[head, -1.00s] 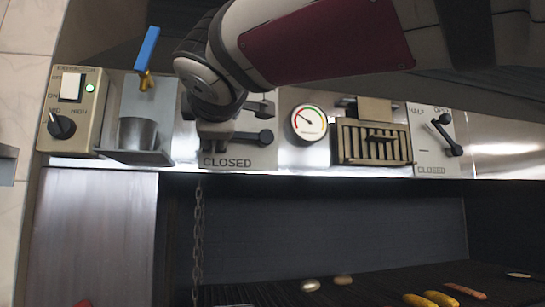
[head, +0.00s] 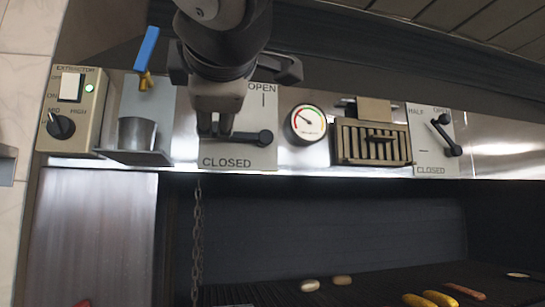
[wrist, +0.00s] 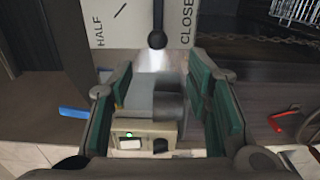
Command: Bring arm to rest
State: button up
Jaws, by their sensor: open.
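My gripper (head: 214,122) hangs from the top of the head view, pointing down, in front of the left OPEN/CLOSED plate (head: 216,161). The plate's black lever (head: 255,137) lies sideways, partly hidden behind my gripper; I cannot tell from the head view whether they touch. In the wrist view my gripper (wrist: 160,88) is open, its green-padded fingers apart with nothing held between them. The plate with the black knob (wrist: 157,40) shows beyond the fingers there.
Along the ledge are the extractor panel (head: 70,111), a metal cup (head: 137,133), a blue-handled tap (head: 147,46), a gauge (head: 308,123), a slatted vent (head: 372,143) and a second lever plate (head: 433,152). A chain (head: 197,235) hangs beside the grill opening. Food lies on the grill (head: 380,283).

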jog(key=d+f+m+g+h, duration=0.7)
jog(key=d+f+m, duration=0.5)
jog(key=d+f, duration=1.15)
jog(key=s+d+f+m+g+y, duration=0.1)
jog(key=s+d+f+m+g, duration=0.1)
jog(key=s+f, duration=0.5)
jog(key=s+d+f+m+g+y, duration=0.1)
jog(key=s+d+f+m+g, duration=0.2)
jog(key=s+f+m, duration=0.4)
notch_tip(320, 180, down, 8)
jog(key=shift+s+r+g+p, duration=0.1)
jog(key=shift+s+g+p, duration=0.3)
jog(key=shift+s+g, duration=0.2)
